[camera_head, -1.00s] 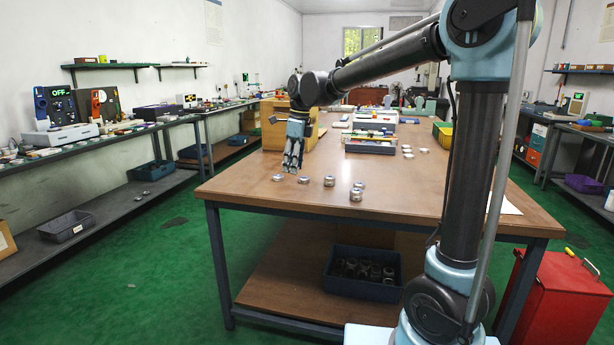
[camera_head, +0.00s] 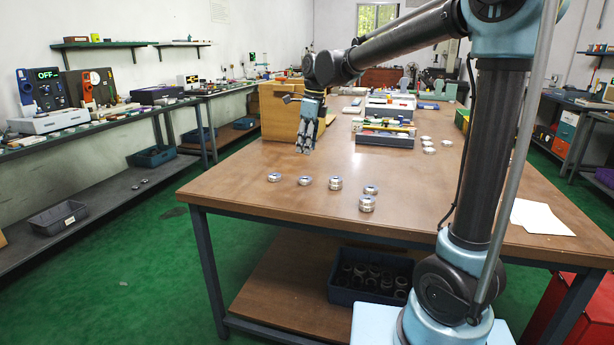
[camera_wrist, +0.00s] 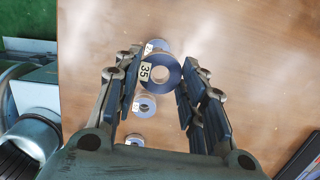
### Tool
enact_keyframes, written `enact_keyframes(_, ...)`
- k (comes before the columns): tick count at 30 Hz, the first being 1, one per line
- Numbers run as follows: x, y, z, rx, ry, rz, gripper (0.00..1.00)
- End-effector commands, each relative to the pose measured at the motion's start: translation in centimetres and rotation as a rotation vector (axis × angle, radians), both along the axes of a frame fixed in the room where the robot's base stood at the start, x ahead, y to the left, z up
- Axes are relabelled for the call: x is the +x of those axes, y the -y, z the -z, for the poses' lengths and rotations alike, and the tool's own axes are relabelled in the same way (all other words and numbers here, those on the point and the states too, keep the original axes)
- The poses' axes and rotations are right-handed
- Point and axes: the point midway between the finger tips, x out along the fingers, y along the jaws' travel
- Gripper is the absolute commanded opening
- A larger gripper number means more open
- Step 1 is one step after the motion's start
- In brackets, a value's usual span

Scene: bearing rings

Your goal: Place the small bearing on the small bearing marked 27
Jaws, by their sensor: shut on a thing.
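My gripper (camera_wrist: 155,88) is shut on a small bearing marked 35 (camera_wrist: 165,88), a dark-faced metal ring between the fingers in the wrist view. In the head view my gripper (camera_head: 307,150) is above the table, behind the row of bearings; the held ring is hard to make out there. Beyond the held ring, a labelled bearing (camera_wrist: 160,45) is partly hidden by it. Two smaller-looking labelled bearings (camera_wrist: 145,105) (camera_wrist: 135,140) lie on the table below. Their numbers are too small to read; I cannot tell which is 27.
Single bearings (camera_head: 274,177) (camera_head: 304,180) (camera_head: 371,190) and two stacks (camera_head: 335,183) (camera_head: 367,204) stand near the front of the wooden table (camera_head: 260,215). Trays (camera_head: 385,140) and a wooden box (camera_head: 279,110) are farther back. White paper (camera_head: 541,217) lies right.

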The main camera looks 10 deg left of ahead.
Motion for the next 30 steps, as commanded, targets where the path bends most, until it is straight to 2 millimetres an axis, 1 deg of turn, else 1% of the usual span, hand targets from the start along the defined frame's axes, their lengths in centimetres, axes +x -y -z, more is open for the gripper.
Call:
enact_keyframes(6,-0.1,-0.4,3.4,0.000,0.000,-0.005,0.11)
enact_keyframes(9,-0.3,-0.5,4.7,0.000,0.000,-0.007,0.11)
enact_keyframes(17,-0.3,-0.6,6.3,0.000,0.000,-0.009,0.11)
enact_keyframes(24,-0.4,-0.7,9.3,0.000,0.001,-0.010,0.11)
enact_keyframes(30,-0.4,-0.6,9.6,0.000,0.001,-0.010,0.11)
